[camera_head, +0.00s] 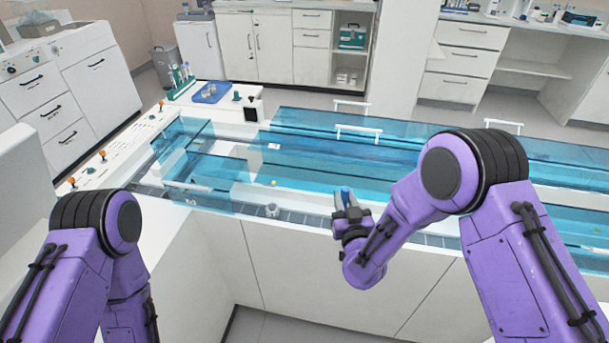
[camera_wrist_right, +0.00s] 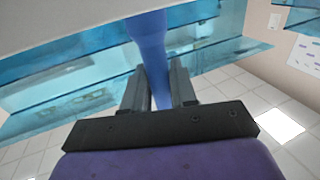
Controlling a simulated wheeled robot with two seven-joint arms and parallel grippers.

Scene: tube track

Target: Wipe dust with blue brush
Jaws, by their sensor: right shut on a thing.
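A blue brush (camera_head: 346,197) stands up from the fingers of my right gripper (camera_head: 350,214) in the head view, in front of the long bench with blue clear covers. In the right wrist view its blue handle (camera_wrist_right: 150,45) lies between the two fingers of my right gripper (camera_wrist_right: 160,88), which are shut on it. The brush's bristles cannot be made out. No dust can be made out for certain. My left arm comes in at the lower left of the head view, but its gripper is not in view.
Blue clear covers (camera_head: 330,165) with white handles run along the bench. A small grey cup-like item (camera_head: 272,210) sits on its front edge. A blue tray (camera_head: 211,93) and a rack of tubes (camera_head: 180,78) stand at the back left. A small yellow ball (camera_head: 274,183) shows on the bench.

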